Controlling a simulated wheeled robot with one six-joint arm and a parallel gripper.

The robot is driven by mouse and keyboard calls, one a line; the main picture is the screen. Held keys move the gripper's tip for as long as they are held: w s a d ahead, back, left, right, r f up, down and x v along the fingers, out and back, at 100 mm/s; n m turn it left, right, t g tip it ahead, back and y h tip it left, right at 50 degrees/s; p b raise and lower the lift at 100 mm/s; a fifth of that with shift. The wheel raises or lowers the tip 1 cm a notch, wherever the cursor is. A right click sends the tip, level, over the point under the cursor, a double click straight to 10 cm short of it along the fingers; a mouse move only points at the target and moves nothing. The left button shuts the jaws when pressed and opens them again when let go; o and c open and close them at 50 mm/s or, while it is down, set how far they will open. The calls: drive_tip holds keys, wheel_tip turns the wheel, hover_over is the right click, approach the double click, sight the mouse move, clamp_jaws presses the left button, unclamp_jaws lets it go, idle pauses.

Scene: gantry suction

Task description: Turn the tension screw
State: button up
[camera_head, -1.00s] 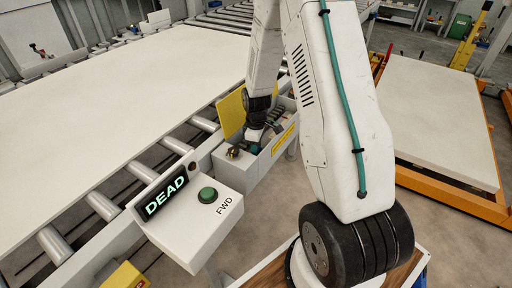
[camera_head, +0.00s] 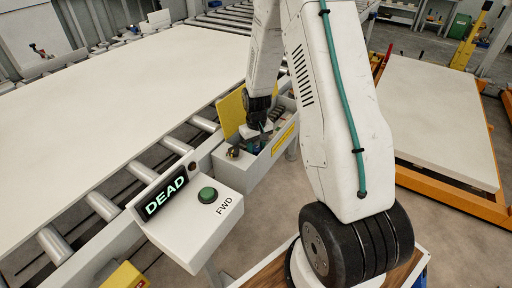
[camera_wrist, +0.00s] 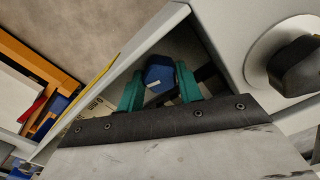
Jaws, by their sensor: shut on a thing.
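A blue hexagonal screw head (camera_wrist: 159,74), which I take for the tension screw, sits inside the open grey box (camera_head: 232,172). In the wrist view my gripper (camera_wrist: 160,90) has its teal fingers on either side of the blue head and is shut on it. In the head view my gripper (camera_head: 253,143) reaches down into the box, and the wrist hides most of the screw. The shaft below the head cannot be made out.
A black knob (camera_wrist: 298,66) on a round plate is close to my gripper. The box's yellow lid (camera_head: 231,112) stands open. In front is a panel with a lit "DEAD" display (camera_head: 165,196) and a green FWD button (camera_head: 208,195). A roller conveyor carries a large pale board (camera_head: 110,95).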

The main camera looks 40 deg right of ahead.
sight(256, 147)
drive_tip(key=m, duration=0.6)
drive_tip(key=shift+m, duration=0.3)
drive_tip(key=m, duration=0.6)
drive_tip(key=shift+m, duration=0.3)
drive_tip(key=o, duration=1)
drive_tip(key=shift+s, duration=0.1)
drive_tip(key=shift+r, duration=4.05)
